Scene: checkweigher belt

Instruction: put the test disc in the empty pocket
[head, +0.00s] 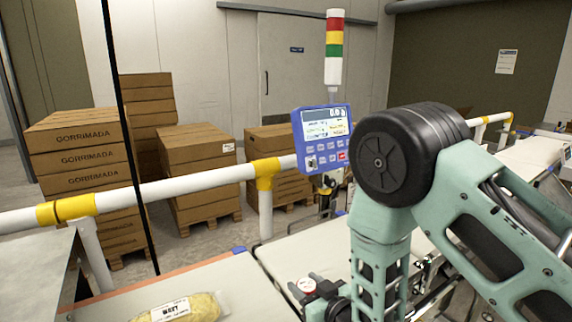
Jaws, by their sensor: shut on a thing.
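The test disc (306,285) looks like a small round piece with a white and red top, low in the middle of the head view. My gripper (315,289) shows only in part as dark pieces beside and around the disc, at the bottom edge to the left of my pale green arm. It appears shut on the disc, above or near the pale belt surface (290,256). Its lower part is cut off by the frame. I cannot make out the empty pocket; my arm hides much of the area to the right.
A blue weigher display (323,138) and a signal tower (334,55) stand behind the belt. A white rail (205,177) with yellow joints runs across. A yellow food bag (180,308) lies on the near belt at lower left. Stacked cartons (85,160) stand behind.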

